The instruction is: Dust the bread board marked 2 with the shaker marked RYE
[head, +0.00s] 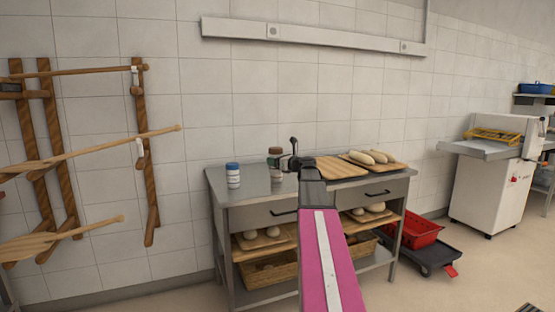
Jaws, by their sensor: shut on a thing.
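A shaker with a brown lid (275,151) stands out over the left half of the metal table top, and my gripper (284,162) is shut on it from the right. Its label is too small to read, and I cannot tell whether its base touches the table. A white shaker with a blue lid (233,176) stands on the table to the left, apart from my gripper. A bare wooden board (341,168) lies right of my gripper. Behind it is another board (399,166) with pale loaves on it. No board number can be read. My arm hides part of the table.
The metal table (217,184) has drawers and lower shelves with more loaves and a basket (268,270). Wooden peels (100,142) hang on a wall rack at left. A red crate (422,232) on a dolly stands right of the table. A white machine (487,190) is farther right.

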